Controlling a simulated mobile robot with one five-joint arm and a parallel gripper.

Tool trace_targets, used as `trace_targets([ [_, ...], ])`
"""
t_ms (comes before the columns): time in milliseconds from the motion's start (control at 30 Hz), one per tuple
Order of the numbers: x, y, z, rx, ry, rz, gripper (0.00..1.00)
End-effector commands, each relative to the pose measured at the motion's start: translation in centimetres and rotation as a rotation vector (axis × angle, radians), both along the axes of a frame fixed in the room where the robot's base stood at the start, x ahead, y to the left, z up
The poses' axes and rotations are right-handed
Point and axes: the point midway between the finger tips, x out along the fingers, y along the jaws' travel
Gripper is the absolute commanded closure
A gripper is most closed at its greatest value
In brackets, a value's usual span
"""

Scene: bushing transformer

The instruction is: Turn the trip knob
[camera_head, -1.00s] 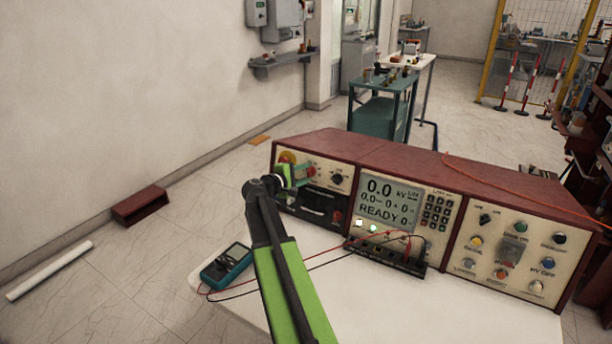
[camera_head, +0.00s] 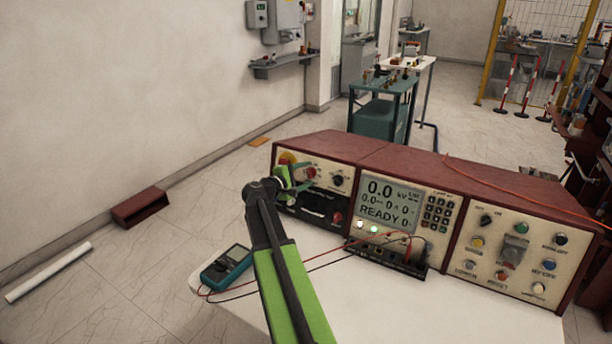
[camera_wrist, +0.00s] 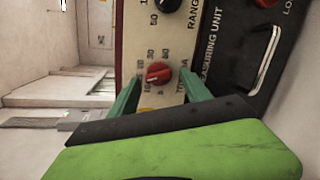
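The trip knob appears to be the small red knob (camera_wrist: 158,73) on the cream panel, with a printed number scale around it. In the head view the red knob (camera_head: 311,172) is on the left section of the console. My gripper (camera_wrist: 160,76) is open, its two green fingers on either side of the knob in the wrist view. I cannot tell whether the fingertips reach around the knob or stop short of the panel. In the head view my gripper (camera_head: 302,182) is close in front of the left panel, partly covering it.
A black range knob (camera_wrist: 167,5) is beside the red knob. A black recessed area with a handle (camera_head: 313,207) lies below. The display section (camera_head: 388,205) and button section (camera_head: 515,250) are to the right. A teal multimeter (camera_head: 227,266) with leads lies on the white table (camera_head: 400,312).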

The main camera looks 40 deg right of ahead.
Motion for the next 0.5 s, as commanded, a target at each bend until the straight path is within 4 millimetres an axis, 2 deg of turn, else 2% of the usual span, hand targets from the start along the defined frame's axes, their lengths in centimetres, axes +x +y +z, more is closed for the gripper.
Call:
trace_targets([
  [300,-0.1,0.3,0.2,-0.001,0.001,0.000,0.44],
  [367,-0.2,0.9,0.3,-0.002,0.001,0.001,0.44],
  [500,-0.5,4.0,1.1,-0.001,0.001,0.003,0.44],
])
